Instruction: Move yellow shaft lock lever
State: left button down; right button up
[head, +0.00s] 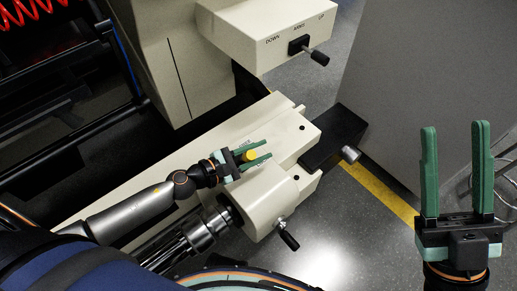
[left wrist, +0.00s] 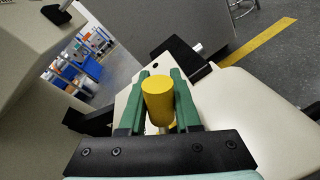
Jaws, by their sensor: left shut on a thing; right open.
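In the left wrist view the yellow lever (left wrist: 158,101) is a upright yellow cylinder between green fingers. My left gripper (head: 255,156) is shut on it, with one finger on each side. The lever's lower end is mostly hidden by the gripper. My right gripper (head: 455,128) is open and empty, held up at the right, well apart from the machine.
A cream box (head: 268,30) with a black-knobbed lever (head: 309,50) stands above. A rounded cream housing (head: 262,196) with a black handle (head: 289,240) sits just below my left gripper. A grey panel (head: 430,80) stands at the right. Open floor (head: 345,235) lies between.

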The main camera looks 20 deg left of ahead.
pick_arm(q)
jog(key=shift+f, duration=0.1)
jog(key=c, duration=0.6)
grip_release()
jog(key=b+v, duration=0.1)
jog(key=v, duration=1.1)
jog(key=shift+s+b, duration=0.25)
jog(key=shift+b, duration=0.15)
jog(key=shift+a, duration=0.1)
